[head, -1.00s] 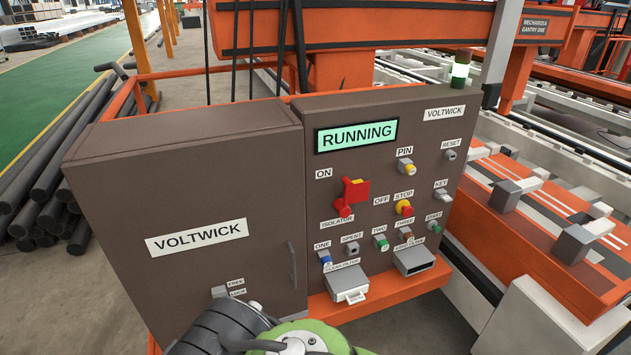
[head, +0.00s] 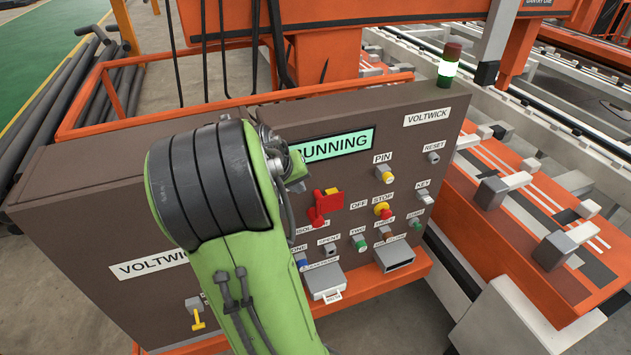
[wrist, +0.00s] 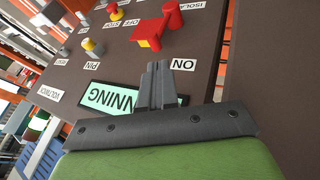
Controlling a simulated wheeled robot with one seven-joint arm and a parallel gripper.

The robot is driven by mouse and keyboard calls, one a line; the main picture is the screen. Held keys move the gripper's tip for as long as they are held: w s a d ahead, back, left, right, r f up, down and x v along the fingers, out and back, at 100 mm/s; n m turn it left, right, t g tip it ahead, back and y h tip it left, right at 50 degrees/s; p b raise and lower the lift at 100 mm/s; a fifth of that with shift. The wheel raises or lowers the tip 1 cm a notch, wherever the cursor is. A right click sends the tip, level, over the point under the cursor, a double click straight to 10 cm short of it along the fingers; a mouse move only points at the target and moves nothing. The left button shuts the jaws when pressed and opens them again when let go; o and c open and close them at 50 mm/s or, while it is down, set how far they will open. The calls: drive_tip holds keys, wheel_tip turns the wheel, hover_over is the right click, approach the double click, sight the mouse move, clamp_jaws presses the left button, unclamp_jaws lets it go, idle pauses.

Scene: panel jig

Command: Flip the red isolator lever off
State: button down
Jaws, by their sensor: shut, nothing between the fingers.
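The red isolator lever (head: 325,204) is on the brown panel (head: 440,112), below and right of my arm's end in the head view. A yellow piece shows at its upper right. In the wrist view the lever (wrist: 172,17) with its yellow part stands beyond my fingertips, slightly right of them. My gripper (wrist: 156,66) is shut and empty, apart from the lever, near the ON label (wrist: 184,64). In the head view my arm hides the ON label, and the fingers are hard to make out. The green display (head: 340,144) is partly covered and its visible letters read "UNNING".
Close to the lever are the yellow and red STOP button (head: 382,210), the PIN knob (head: 385,174) and several small coloured knobs. A yellow handle (head: 198,318) is at lower left. A signal lamp (head: 447,69) stands on the panel's top right.

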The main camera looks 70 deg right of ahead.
drive_tip(key=x, duration=1)
drive_tip(key=shift+w+a+f+b, duration=0.15)
drive_tip(key=shift+w+a+b, duration=0.1)
drive_tip(key=shift+b, duration=0.1)
drive_tip(key=shift+s, duration=0.1)
